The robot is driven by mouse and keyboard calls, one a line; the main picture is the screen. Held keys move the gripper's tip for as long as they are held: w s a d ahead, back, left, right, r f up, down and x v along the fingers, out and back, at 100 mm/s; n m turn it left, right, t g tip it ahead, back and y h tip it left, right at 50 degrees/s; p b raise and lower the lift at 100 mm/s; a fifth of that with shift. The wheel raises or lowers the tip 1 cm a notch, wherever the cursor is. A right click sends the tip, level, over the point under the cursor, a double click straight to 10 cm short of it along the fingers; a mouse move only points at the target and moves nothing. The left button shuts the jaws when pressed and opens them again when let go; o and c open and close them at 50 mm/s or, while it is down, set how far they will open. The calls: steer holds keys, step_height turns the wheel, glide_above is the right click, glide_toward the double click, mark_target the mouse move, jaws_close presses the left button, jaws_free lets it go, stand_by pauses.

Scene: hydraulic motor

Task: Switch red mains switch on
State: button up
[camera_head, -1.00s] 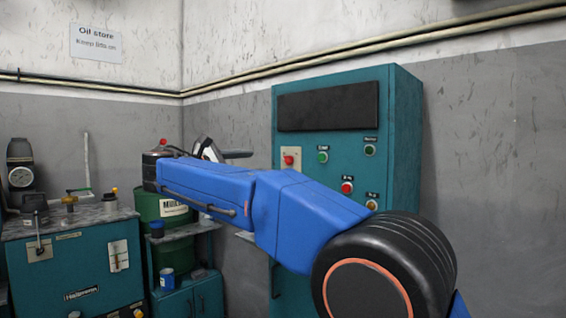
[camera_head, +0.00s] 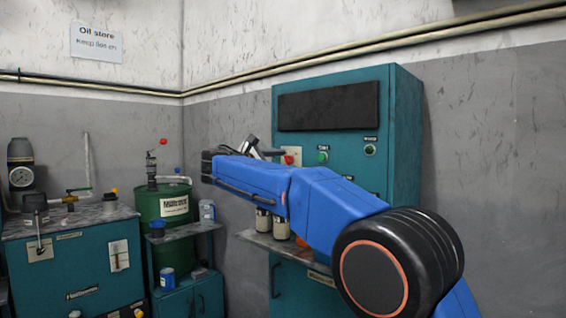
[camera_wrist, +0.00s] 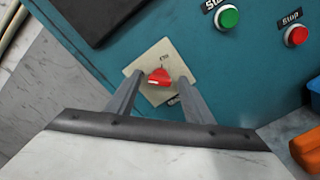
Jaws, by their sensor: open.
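The red mains switch (camera_wrist: 159,77) sits on a cream plate (camera_wrist: 180,64) on the teal cabinet front. In the wrist view it lies between the two fingers of my gripper (camera_wrist: 159,80), which is open, with one finger on either side. I cannot tell whether the fingers touch the knob. In the head view the red switch (camera_head: 289,160) shows just right of my gripper (camera_head: 262,152), above my blue arm. Part of its plate is hidden there.
The teal cabinet (camera_head: 405,130) also carries a green start button (camera_wrist: 228,17) and a red stop button (camera_wrist: 297,35). Cans (camera_head: 264,220) stand on the shelf below. A green drum (camera_head: 165,205) and a teal hydraulic unit (camera_head: 75,260) stand at the left.

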steer(key=c, duration=1)
steer(key=shift+c, duration=0.2)
steer(key=shift+m, duration=0.3)
steer(key=m, duration=0.3)
steer(key=shift+m, duration=0.3)
steer(key=m, duration=0.4)
steer(key=shift+m, duration=0.3)
steer(key=m, duration=0.4)
steer(key=shift+m, duration=0.3)
steer(key=shift+f+m, duration=0.1)
steer(key=shift+m, duration=2.1)
